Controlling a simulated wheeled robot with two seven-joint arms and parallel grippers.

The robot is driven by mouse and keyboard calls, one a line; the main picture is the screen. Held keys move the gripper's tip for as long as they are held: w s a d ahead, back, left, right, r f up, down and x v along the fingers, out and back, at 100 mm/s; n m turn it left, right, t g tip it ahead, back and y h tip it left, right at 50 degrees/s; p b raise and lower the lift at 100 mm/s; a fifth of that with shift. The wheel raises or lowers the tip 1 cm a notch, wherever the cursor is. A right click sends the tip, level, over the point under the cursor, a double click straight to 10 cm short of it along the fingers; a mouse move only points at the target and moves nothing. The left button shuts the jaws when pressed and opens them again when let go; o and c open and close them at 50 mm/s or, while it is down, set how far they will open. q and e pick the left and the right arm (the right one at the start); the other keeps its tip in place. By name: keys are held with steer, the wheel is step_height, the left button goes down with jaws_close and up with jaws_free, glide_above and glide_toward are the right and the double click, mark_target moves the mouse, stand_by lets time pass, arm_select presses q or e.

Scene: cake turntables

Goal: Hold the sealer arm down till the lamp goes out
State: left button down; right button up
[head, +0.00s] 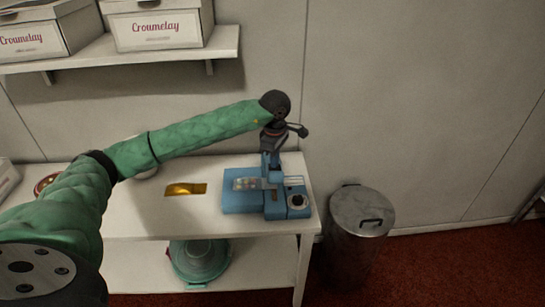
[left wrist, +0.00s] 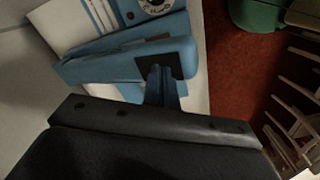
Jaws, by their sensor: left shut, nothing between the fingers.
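The blue sealer (head: 240,203) stands on the right end of the white table. Its blue sealer arm (left wrist: 95,68) with a dark pad crosses the left wrist view, and it looks low over the base. My left gripper (head: 270,170) is shut and empty, pointing down over the sealer. In the left wrist view its fingertips (left wrist: 159,75) overlap the dark pad; I cannot tell whether they press on it. A small dark red spot (left wrist: 130,15) may be the lamp; I see no glow. My right gripper is out of view.
A gold sheet (head: 185,189) lies on the table (head: 150,222) left of the sealer. A grey lidded bin (head: 360,212) stands right of the table. A shelf (head: 110,52) with white boxes hangs above. A green item (head: 200,262) is on the lower shelf.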

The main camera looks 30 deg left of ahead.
mark_target(275, 179)
arm_select(q)
steer(key=shift+f, duration=0.15)
steer(key=shift+s+d+f+b, duration=0.2)
steer(key=shift+s+f+b, duration=0.05)
steer(key=shift+f+b, duration=0.55)
steer(key=shift+s+d+f+b, duration=0.15)
steer(key=shift+s+f+b, duration=0.1)
steer(key=shift+f+b, duration=0.55)
steer(key=shift+r, duration=0.1)
steer(key=shift+s+d+f+b, duration=0.1)
steer(key=shift+s+f+b, duration=0.1)
steer(key=shift+f+b, duration=0.7)
steer(key=shift+s+d+f+b, duration=0.1)
steer(key=shift+s+f+b, duration=0.05)
steer(key=shift+f+b, duration=0.75)
steer(key=shift+s+d+f+b, duration=0.1)
steer(key=shift+s+f+b, duration=0.05)
steer(key=shift+f+b, duration=1)
steer(key=shift+r, duration=0.2)
